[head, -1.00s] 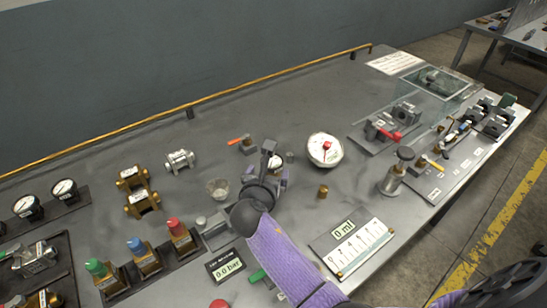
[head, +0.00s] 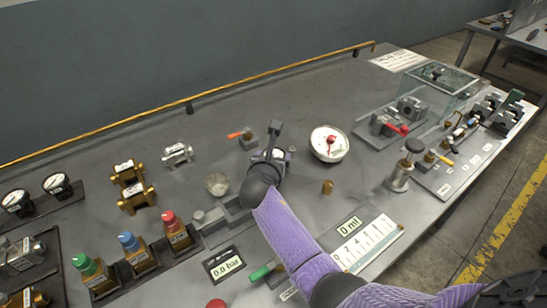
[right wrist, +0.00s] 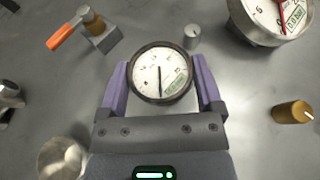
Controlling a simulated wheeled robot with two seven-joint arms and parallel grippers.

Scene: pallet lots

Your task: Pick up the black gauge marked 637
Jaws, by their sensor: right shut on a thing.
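A small round gauge (right wrist: 162,74) with a black rim and white dial sits between the two purple fingers of my right gripper (right wrist: 161,80) in the right wrist view. The fingers touch its rim on both sides and are shut on it. I cannot read its number. In the head view my right gripper (head: 272,154) is low over the middle of the bench and mostly hides this gauge. Two other black gauges, one (head: 18,201) and another (head: 57,184), stand in a rack at the far left. My left gripper is not in view.
A larger white gauge (head: 329,144) stands to the right of the gripper. An orange-handled valve (head: 247,138) is just behind it. The back of the grey bench (head: 290,95) is clear.

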